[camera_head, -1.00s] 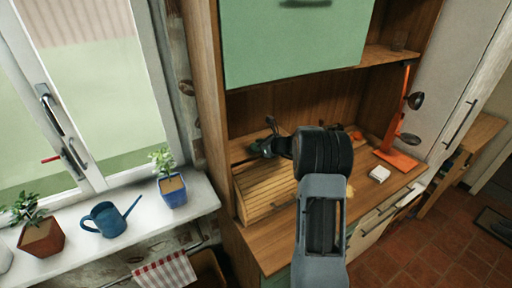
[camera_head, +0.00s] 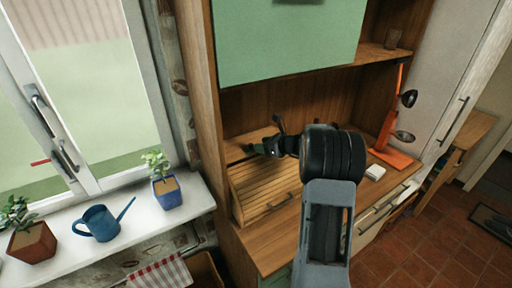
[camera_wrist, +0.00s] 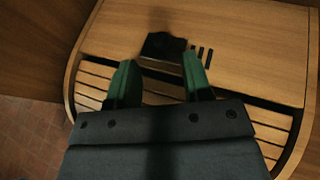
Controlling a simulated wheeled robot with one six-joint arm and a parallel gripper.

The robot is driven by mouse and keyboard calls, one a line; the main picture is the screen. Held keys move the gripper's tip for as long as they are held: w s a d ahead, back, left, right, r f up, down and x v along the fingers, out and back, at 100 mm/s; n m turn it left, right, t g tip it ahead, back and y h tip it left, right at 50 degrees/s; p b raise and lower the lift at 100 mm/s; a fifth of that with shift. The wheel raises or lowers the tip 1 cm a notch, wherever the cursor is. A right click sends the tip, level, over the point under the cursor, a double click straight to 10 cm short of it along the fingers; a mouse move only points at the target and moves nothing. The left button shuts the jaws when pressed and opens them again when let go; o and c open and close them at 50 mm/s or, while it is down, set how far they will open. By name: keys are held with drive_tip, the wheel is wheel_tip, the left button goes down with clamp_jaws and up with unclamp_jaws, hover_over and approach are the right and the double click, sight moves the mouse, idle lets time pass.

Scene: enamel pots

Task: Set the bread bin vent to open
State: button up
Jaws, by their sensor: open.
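The bread bin (camera_head: 262,193) is wooden with a slatted front and stands at the back left of the counter. In the wrist view its flat wooden top (camera_wrist: 262,60) fills most of the picture. A dark vent piece (camera_wrist: 163,46) sits on that top, with a few short dark slits (camera_wrist: 201,57) showing just to its right. My gripper (camera_wrist: 160,76) has green fingers spread apart with nothing between them. The fingertips are over the top, just short of the dark piece in the picture. In the head view my gripper (camera_head: 262,148) is above the bin, partly hidden by my wrist.
An orange stand with hanging ladles (camera_head: 396,158) and a small white block (camera_head: 375,172) are to the right on the counter (camera_head: 270,246). A green cabinet door (camera_head: 288,45) hangs above the bin. A windowsill with a blue watering can (camera_head: 101,223) and plants is at left.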

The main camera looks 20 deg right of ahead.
drive_tip(key=b+v, duration=0.1)
drive_tip(key=v, duration=0.8)
idle(0.3)
drive_tip(key=s+a+f+n+g+h, duration=0.1)
drive_tip(key=s+a+f+n+g, duration=0.5)
drive_tip(key=s+n, duration=0.45)
drive_tip(key=s+a+r+n+h, duration=0.2)
drive_tip(key=s+a+n, duration=0.4)
drive_tip(key=n, duration=0.4)
drive_tip(key=s+a+r+n+g+h, duration=0.1)
drive_tip(key=s+a+r+n+h, duration=0.2)
drive_tip(key=s+a+n, duration=0.3)
drive_tip(key=a+n, duration=0.3)
drive_tip(key=shift+n, duration=0.35)
drive_tip(key=shift+s, duration=0.15)
